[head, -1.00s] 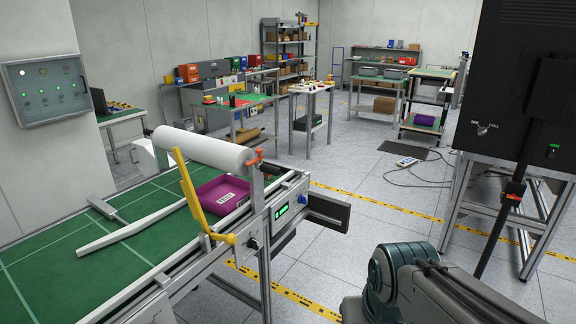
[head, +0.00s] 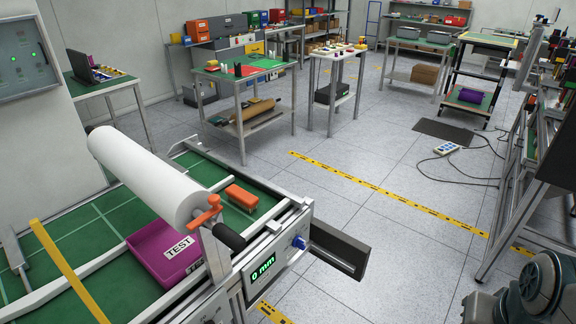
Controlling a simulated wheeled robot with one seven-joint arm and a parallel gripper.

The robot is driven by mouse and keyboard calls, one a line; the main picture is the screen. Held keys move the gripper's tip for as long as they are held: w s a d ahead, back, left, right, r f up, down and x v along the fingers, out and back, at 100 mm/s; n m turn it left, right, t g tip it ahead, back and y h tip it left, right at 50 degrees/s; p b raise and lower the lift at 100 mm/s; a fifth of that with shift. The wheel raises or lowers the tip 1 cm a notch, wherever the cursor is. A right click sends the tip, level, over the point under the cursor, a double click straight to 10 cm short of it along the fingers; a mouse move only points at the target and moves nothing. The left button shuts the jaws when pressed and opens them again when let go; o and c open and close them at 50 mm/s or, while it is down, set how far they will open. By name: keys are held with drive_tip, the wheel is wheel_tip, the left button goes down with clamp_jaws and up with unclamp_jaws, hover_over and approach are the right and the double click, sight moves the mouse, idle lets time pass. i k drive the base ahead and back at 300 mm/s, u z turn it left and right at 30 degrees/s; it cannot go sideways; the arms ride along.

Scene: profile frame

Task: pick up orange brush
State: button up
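An orange block-shaped object (head: 241,194), which looks like the orange brush, lies on the green surface of the machine table (head: 98,214) in the head view. It sits behind and to the right of the white roll (head: 150,172), near the table's far right edge. My gripper is out of view. Only a rounded grey part of my arm shows at the lower right, well apart from the orange object.
A purple tray (head: 160,262) labelled TEST lies below the roll. A dark panel (head: 338,252) juts out to the right. Bare floor (head: 385,215) lies beyond.

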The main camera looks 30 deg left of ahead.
sight(236, 194)
drive_tip(key=u, duration=0.5)
drive_tip(key=i, duration=1)
drive_tip(key=u, duration=1.4)
drive_tip(key=i, duration=0.45)
drive_tip(key=u, duration=0.3)
